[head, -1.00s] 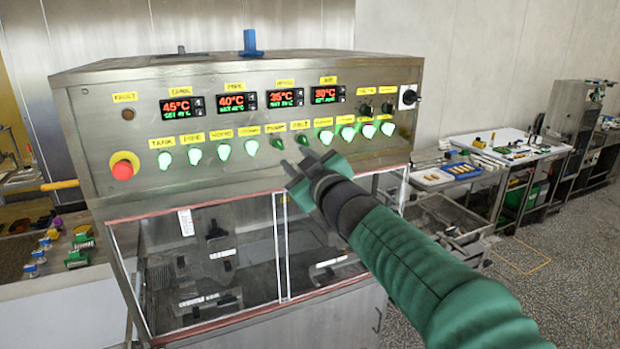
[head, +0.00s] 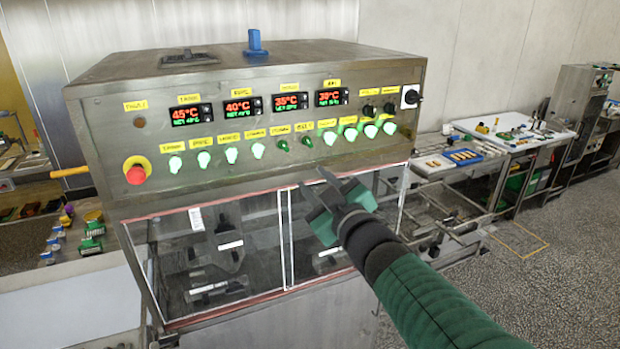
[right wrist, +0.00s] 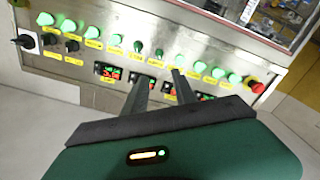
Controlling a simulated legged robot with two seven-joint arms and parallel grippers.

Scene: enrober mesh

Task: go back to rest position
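The machine's control panel (head: 220,150) fills the middle of the head view, with lit green knobs, dark knobs, red displays and a red stop button (head: 136,171). My right gripper (head: 314,181) is in front of the panel's lower edge, below the knob row, with its green arm coming in from the lower right. In the right wrist view its two fingers (right wrist: 160,76) stand apart with nothing between them, and the panel (right wrist: 210,58) shows beyond, upside down. The gripper looks clear of the knobs. My left gripper is in neither view.
Below the panel is a clear-windowed enclosure (head: 225,250). A blue fitting (head: 256,45) stands on the machine's top. Small coloured items lie on a surface at left. A white-topped table (head: 520,139) with tools stands at right, beside open floor (head: 570,240).

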